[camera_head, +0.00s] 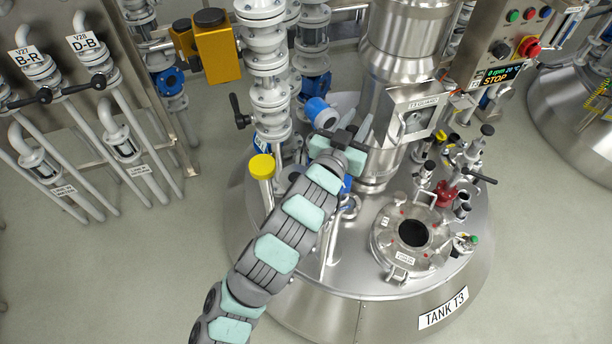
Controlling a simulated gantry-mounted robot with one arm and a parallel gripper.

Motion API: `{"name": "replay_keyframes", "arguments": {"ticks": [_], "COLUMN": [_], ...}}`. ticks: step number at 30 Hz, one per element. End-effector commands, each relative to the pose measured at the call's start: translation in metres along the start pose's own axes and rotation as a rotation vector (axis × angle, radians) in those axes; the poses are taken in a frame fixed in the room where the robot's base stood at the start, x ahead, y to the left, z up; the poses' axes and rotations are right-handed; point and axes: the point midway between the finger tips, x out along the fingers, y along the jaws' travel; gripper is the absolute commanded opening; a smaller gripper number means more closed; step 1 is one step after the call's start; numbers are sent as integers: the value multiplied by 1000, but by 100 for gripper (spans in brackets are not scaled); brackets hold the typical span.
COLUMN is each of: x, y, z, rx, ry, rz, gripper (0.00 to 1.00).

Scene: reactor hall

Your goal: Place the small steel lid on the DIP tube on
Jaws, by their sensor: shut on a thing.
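My gripper (356,130) is over the back of the tank top, just left of the tall steel column. It points away from the camera, and its jaws are shut. What they hold is mostly hidden by the gripper and wrist; I take it to be the small steel lid, but I cannot make out its outline. I cannot tell which fitting is the DIP tube. Near the gripper, a tube with a yellow cap (262,167) stands left of my arm, and a blue fitting (320,112) sits close beside the gripper.
Tank T3's steel top (345,262) spreads below my arm. A round hatch (413,235) with a dark opening lies at the right. Several small valves, one red (446,194), crowd behind it. White pipework (268,90) and the steel column (385,150) stand close to the gripper.

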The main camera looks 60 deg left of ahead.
Motion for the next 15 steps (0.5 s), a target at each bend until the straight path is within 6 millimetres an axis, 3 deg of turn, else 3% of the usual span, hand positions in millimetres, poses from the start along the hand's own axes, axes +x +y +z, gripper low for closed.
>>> {"name": "replay_keyframes", "arguments": {"ticks": [1,6,11,15], "x": [-6,-25,-36,-37], "y": [-33,-100,-128,-132], "z": [-10,-23,-27,-5], "rx": [0,-7,-10,-15], "ry": [6,-2,-2,-5], "rz": [-49,-155,-201,-208], "gripper": [0,0,0,0]}}
